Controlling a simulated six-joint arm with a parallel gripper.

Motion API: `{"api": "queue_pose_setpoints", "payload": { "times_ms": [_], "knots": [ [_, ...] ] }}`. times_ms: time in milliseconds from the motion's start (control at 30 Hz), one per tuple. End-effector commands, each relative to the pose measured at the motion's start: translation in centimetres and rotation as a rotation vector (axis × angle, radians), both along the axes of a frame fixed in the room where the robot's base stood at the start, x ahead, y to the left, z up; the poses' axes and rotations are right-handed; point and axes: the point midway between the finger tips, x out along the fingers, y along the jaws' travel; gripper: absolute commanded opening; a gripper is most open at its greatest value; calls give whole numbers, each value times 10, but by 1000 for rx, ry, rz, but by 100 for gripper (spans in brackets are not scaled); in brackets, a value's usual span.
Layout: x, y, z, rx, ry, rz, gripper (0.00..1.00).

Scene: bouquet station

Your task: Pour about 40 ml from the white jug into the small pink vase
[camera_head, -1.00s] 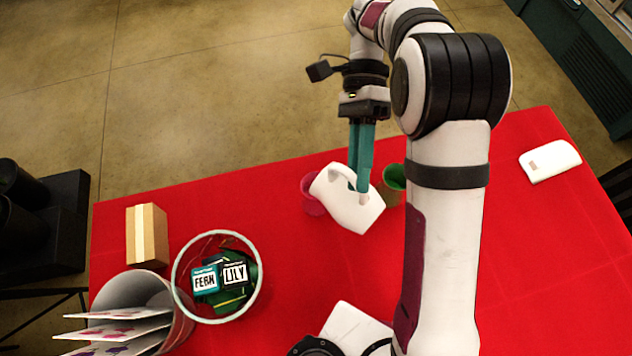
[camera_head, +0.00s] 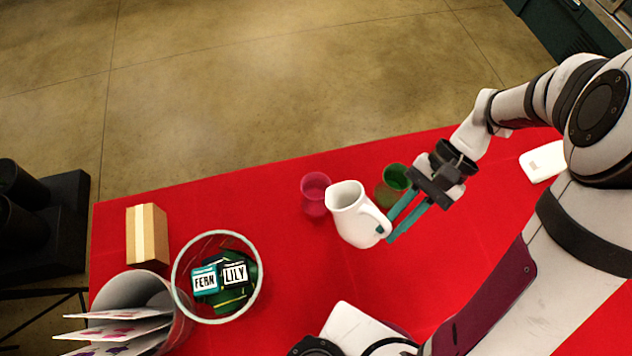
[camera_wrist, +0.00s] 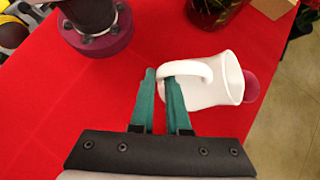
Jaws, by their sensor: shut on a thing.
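The white jug (camera_head: 352,222) is near the middle of the red table in the head view, its mouth facing up and its handle on the right. My gripper (camera_head: 388,230) reaches in from the right, its teal fingers shut on the handle. In the wrist view, the jug (camera_wrist: 208,84) is beyond the fingers (camera_wrist: 163,85), which meet the handle. The small pink vase (camera_head: 315,195) stands just left of the jug. In the wrist view, only part of the vase (camera_wrist: 251,88) shows past the jug's mouth. I cannot tell the liquid level or whether the jug touches the table.
A green cup (camera_head: 392,186) stands just behind the jug, close to my gripper. A glass bowl (camera_head: 217,318) with labelled packets, a cardboard box (camera_head: 147,236) and a bin of cards (camera_head: 140,285) are at left. A white flat item (camera_head: 543,162) lies at far right.

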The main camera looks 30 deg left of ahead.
Motion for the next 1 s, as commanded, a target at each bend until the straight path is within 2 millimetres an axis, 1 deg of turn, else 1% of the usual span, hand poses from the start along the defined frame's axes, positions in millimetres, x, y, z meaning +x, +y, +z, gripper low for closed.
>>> {"api": "queue_pose_setpoints", "payload": {
  "times_ms": [200,400,500,700,1000],
  "knots": [
    [-4,-21,-38,170,-28,-12,0],
    [-7,-41,-66,403,-75,-19,0],
    [-8,-47,-76,502,-95,-18,0],
    [-8,-52,-86,601,-116,-13,0],
    [-8,-53,-86,610,-119,-11,0]
  ]
}}
